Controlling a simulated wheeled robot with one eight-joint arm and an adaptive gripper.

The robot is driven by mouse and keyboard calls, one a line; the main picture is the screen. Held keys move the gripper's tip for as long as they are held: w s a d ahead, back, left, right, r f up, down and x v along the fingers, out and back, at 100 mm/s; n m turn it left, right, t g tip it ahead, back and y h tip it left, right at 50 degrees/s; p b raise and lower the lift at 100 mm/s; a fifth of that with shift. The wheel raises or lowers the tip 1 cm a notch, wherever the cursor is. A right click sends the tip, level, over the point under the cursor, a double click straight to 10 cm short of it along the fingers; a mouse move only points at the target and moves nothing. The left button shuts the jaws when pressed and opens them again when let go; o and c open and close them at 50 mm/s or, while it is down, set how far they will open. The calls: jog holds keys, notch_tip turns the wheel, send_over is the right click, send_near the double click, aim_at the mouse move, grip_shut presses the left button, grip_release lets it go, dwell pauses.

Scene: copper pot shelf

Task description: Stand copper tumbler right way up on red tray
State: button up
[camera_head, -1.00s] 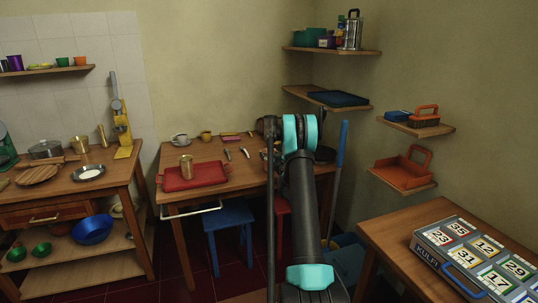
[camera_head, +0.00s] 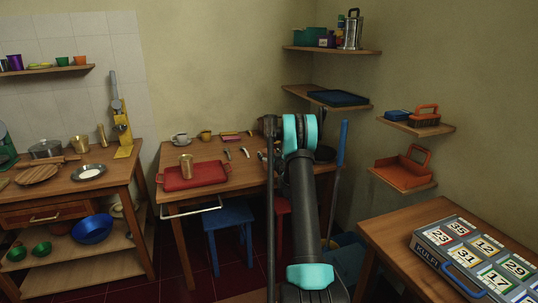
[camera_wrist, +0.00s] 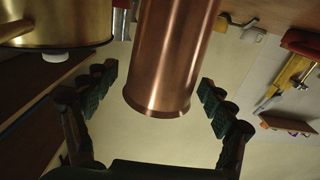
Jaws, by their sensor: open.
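In the wrist view, a copper tumbler (camera_wrist: 172,55) with smooth sides stands between the fingers of my open gripper (camera_wrist: 157,79). Its end nearest me has a thin lip; its far end runs out of the picture. A gap shows between the tumbler and each finger. I cannot tell which end is the mouth. In the head view, my arm hides the gripper and this tumbler. The red tray (camera_head: 216,175) lies on the middle table, left of my arm. A brass-coloured cup (camera_head: 187,167) stands on the tray.
A large brass pot (camera_wrist: 55,20) is close to my left finger in the wrist view. Several small utensils, a white cup (camera_head: 180,139) and a yellow mug (camera_head: 205,135) share the middle table (camera_head: 225,197). Wall shelves (camera_head: 404,177) are to the right.

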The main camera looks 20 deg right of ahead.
jog(key=shift+s, duration=0.15)
jog(key=s, duration=1.2)
jog(key=s+r+m+h, duration=0.3)
jog(key=s+r+h, duration=0.2)
jog(key=r, duration=0.5)
jog(key=s+r+m+g+h, duration=0.2)
jog(key=s+r+g+h, duration=0.1)
jog(key=s, duration=0.6)
jog(key=s+a+f+n+g+y, duration=0.1)
jog(key=s+a+f, duration=0.4)
jog(key=s, duration=0.7)
jog(key=s+a+f+n+g+y, duration=0.2)
jog(key=s+a+f+g, duration=0.3)
jog(key=s, duration=0.8)
jog(key=s+a+f+n+g+y, duration=0.1)
jog(key=s+a+f+g+y, duration=0.3)
jog(key=s+a, duration=0.5)
jog(key=s+f, duration=0.1)
jog(key=s, duration=0.2)
jog(key=shift+s+a+f+g, duration=0.15)
jog(key=shift+s+a+g, duration=0.2)
jog(key=shift+g, duration=0.05)
